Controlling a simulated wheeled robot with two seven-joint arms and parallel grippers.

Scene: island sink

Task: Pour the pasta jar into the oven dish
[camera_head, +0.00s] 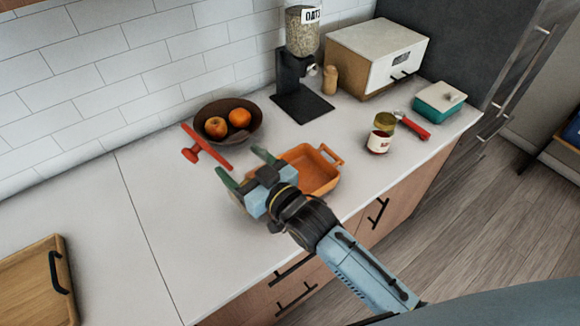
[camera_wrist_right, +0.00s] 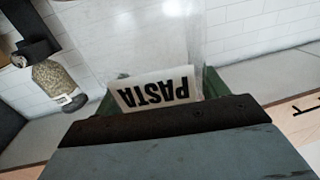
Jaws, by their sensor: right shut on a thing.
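My right gripper (camera_head: 244,168) is above the counter, at the left side of the orange oven dish (camera_head: 318,174), and covers part of it. It is shut on the pasta jar (camera_wrist_right: 165,45), which fills the middle of the right wrist view. The jar is clear, and its white PASTA label (camera_wrist_right: 158,90) reads upside down there. No pasta shows in the visible part of the jar. In the head view I cannot make out the jar or its tilt. The visible inside of the dish looks empty. My left gripper is not in view.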

